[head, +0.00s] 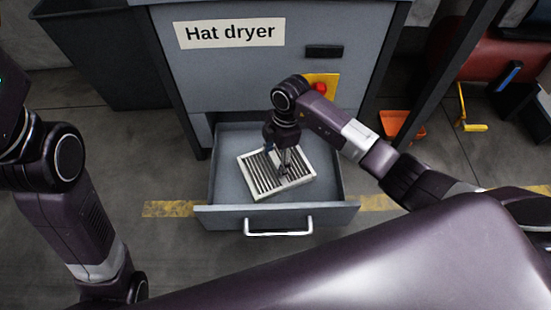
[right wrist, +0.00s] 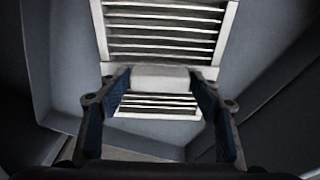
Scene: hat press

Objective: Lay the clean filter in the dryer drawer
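The filter (head: 258,176), a pale frame with dark slots, is inside the open dryer drawer (head: 225,217), turned at an angle to its walls. I cannot tell whether it rests flat on the drawer floor. My right gripper (head: 284,172) points down at the filter's middle. In the right wrist view its two fingers (right wrist: 160,78) stand against both sides of the filter's pale central block (right wrist: 160,77), with slats (right wrist: 160,38) beyond and below it. The fingers look closed on this block. My left arm shows at the left, but its gripper is not in view.
The grey hat dryer (head: 250,65) stands behind the drawer, with a red button (head: 319,88) on a yellow plate. The drawer's front has a white handle (head: 278,232). Drawer floor is bare around the filter.

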